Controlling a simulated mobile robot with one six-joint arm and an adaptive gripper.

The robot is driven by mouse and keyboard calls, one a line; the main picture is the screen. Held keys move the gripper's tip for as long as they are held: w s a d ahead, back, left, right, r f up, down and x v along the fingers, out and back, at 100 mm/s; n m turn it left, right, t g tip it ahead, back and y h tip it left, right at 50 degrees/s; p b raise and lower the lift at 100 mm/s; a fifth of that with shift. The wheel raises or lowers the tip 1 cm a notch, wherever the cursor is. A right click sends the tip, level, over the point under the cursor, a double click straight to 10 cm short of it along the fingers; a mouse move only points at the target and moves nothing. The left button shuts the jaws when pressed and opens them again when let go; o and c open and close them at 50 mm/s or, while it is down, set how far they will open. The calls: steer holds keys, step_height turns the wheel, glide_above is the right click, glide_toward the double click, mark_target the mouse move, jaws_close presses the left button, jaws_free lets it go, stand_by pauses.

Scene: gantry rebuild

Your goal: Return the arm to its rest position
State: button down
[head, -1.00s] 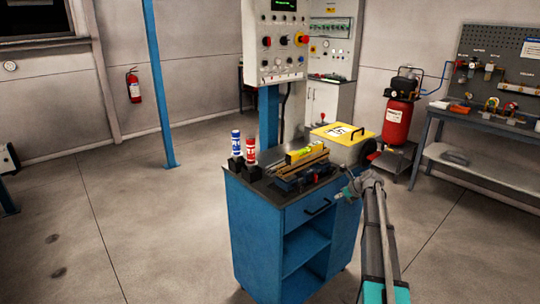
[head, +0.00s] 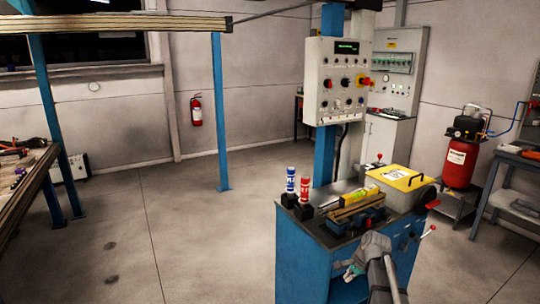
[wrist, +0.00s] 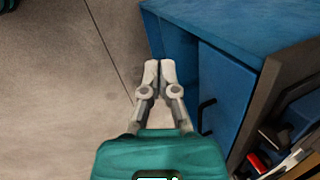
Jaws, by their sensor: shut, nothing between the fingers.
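My gripper (head: 352,270) is in the lower right of the head view, low in front of the blue cabinet (head: 305,262). My grey arm comes up from the bottom edge behind it. In the wrist view my gripper (wrist: 160,70) has its two grey fingers together, with nothing between them. Below the fingers there is grey floor and the side of the blue cabinet (wrist: 222,90) with a black handle. The fingers look apart from the cabinet, but the exact gap cannot be told.
A control panel (head: 345,80) rises behind. A red compressor (head: 461,160) stands right. Floor at left is open.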

steer(key=s+a+r+n+g+h+p, duration=0.1)
steer(key=s+a+n, duration=0.3)
steer(key=s, duration=0.5)
steer(key=s+a+r+n+g+h+p, duration=0.1)
steer(key=s+a+r+n+h+p, duration=0.1)
steer(key=s+a+n, duration=0.3)
steer(key=s+n, duration=0.4)
steer(key=shift+s+a+n+g+p, duration=0.15)
steer(key=shift+a+n+g+p, duration=0.15)
steer(key=shift+g+p, duration=0.1)
